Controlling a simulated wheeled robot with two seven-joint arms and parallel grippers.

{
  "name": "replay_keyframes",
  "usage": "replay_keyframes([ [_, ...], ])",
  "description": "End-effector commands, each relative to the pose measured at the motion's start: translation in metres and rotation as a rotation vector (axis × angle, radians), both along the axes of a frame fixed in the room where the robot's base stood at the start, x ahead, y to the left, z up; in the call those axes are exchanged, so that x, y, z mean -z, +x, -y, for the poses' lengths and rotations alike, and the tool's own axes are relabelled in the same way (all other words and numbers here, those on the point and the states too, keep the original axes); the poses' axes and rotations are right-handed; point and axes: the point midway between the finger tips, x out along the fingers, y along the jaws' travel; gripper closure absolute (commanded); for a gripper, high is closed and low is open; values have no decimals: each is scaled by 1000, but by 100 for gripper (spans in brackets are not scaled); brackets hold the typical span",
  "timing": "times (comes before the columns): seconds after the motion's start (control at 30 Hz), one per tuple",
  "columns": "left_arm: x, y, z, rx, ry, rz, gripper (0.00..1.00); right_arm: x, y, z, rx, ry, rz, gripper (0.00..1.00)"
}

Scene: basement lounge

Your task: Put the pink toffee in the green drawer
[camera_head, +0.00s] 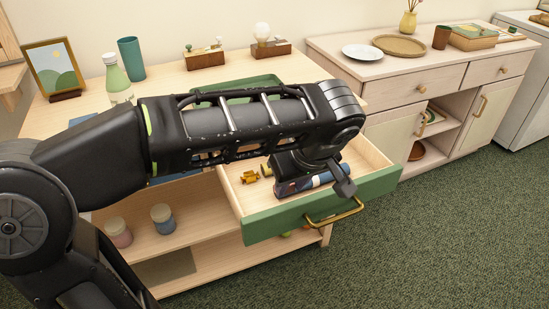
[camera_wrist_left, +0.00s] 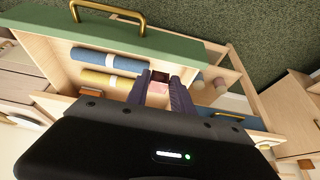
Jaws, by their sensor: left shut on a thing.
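The green drawer (camera_head: 325,211) is pulled open, its brass handle facing the floor side. My left gripper (camera_wrist_left: 158,88) is over the drawer's inside, pointing down. In the left wrist view its two dark fingers are shut on a small pink piece, the pink toffee (camera_wrist_left: 157,87). The head view hides the fingertips and the toffee behind my arm. I cannot tell whether the toffee touches the drawer floor. My right gripper is not in view.
The drawer also holds a blue roll (camera_wrist_left: 108,60), a yellow roll (camera_wrist_left: 103,79) and a small golden item (camera_head: 250,177). Two jars (camera_head: 163,219) stand on the shelf below. A green tray (camera_head: 240,89) lies on the cabinet top, partly behind my arm.

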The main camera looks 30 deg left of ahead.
Motion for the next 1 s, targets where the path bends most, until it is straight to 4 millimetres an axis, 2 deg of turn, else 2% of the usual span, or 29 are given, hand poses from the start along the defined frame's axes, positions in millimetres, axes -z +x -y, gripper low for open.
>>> replay_keyframes([
  [0.27,24,26,-37,6,231,155,100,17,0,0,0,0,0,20],
  [0.33,17,39,-57,-5,223,156,100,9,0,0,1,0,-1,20],
  [0.83,17,118,-171,-3,224,153,100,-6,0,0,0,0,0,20],
  [1.0,62,124,-180,1,223,149,100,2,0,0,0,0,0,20],
])
